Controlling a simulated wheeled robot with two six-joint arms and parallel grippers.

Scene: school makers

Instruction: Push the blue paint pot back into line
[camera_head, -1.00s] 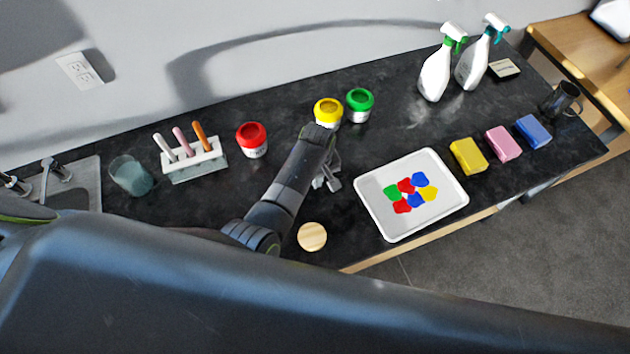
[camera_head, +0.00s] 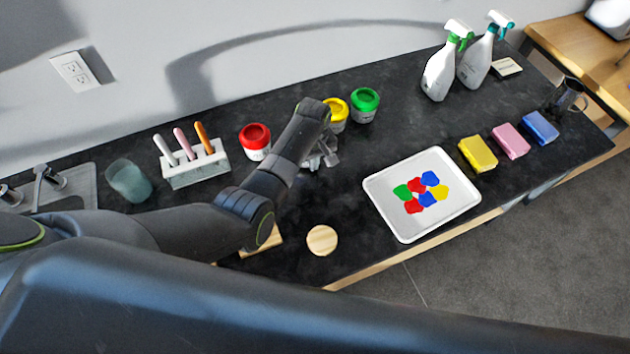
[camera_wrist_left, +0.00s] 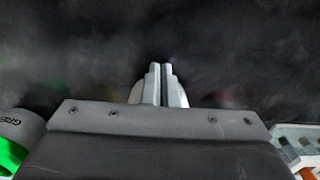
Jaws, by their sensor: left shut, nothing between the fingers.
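The blue paint pot does not show in either view; my left arm covers part of the counter. A red pot (camera_head: 255,141), a yellow pot (camera_head: 337,114) and a green pot (camera_head: 364,105) stand upright towards the back of the counter. The yellow one is partly hidden by my left wrist. My left gripper (camera_head: 326,158) is low over the counter, in front of the yellow pot and right of the red one. In the left wrist view its fingers (camera_wrist_left: 160,84) are shut and empty. The green pot shows there at the lower left (camera_wrist_left: 17,140). My right gripper is out of view.
A white tray (camera_head: 396,222) with colour patches lies to the right. A round wooden disc (camera_head: 322,240) lies near the front edge. A marker rack (camera_head: 196,172) and a cup (camera_head: 130,181) stand left. Sponges (camera_head: 510,141) and spray bottles (camera_head: 440,73) are right.

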